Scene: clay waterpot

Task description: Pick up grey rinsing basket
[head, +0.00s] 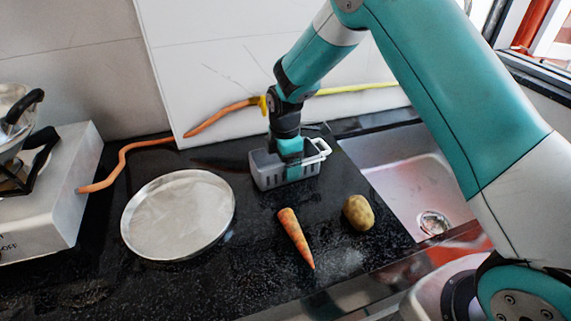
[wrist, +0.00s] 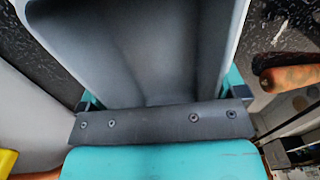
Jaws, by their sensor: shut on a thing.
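The grey rinsing basket (head: 272,180) is a small slotted box with a pale handle on its right side in the head view. It is at the back of the black counter, left of the sink. My gripper (head: 290,165) reaches down at the basket from above and is shut on it. In the wrist view the basket's smooth grey inside (wrist: 150,45) fills the upper middle, close against my gripper (wrist: 160,105). The fingertips are mostly hidden there. I cannot tell whether the basket's bottom touches the counter.
A round metal plate (head: 178,215) lies left of the basket. A carrot (head: 296,238) and a potato (head: 358,212) lie in front. The sink (head: 408,188) is to the right, a stove (head: 50,200) far left. An orange hose (head: 140,146) runs along the back.

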